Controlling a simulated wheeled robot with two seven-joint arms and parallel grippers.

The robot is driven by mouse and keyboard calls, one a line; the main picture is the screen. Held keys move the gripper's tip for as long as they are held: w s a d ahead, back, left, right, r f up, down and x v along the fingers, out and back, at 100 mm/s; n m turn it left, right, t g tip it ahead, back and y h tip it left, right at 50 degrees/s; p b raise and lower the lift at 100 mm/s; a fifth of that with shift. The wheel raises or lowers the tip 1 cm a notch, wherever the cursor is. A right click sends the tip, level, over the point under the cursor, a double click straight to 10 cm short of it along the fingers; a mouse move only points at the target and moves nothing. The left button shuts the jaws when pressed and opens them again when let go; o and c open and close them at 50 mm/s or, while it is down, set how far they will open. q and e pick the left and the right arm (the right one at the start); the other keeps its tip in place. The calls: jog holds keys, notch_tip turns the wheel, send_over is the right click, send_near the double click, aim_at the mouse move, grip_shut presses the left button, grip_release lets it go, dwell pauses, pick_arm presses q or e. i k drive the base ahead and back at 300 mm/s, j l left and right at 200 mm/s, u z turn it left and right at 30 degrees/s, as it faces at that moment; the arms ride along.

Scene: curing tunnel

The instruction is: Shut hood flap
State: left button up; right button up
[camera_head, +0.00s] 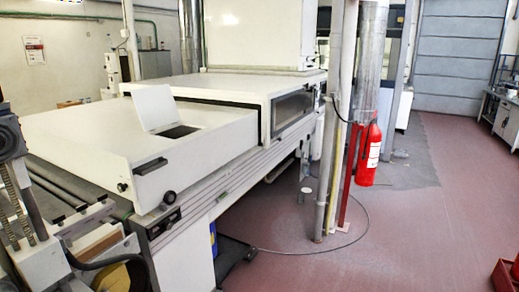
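The hood flap (155,107) is a small white panel. It stands raised and tilted on top of the white hood (95,150) of the curing tunnel. A dark rectangular opening (179,131) shows in the hood's top in front of the flap. A dark handle (150,166) and a round knob (169,197) sit on the hood's near side. Neither of my grippers shows in the head view.
A red fire extinguisher (369,152) hangs by grey posts (330,150) right of the machine. A cable (362,225) lies on the red floor (400,240), which is mostly clear. Rollers (55,190) and machinery (20,185) stand at left. A red crate (505,277) is at the lower right.

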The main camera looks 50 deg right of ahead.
aim_at(156, 106)
jog(key=z, duration=1.3)
jog(key=u, duration=0.25)
jog(key=i+l+u, duration=0.15)
jog(key=l+u, duration=0.25)
jog(key=i+l+u, duration=0.1)
jog(key=u, duration=0.35)
jog(key=l+u, duration=0.85)
jog(key=j, duration=0.1)
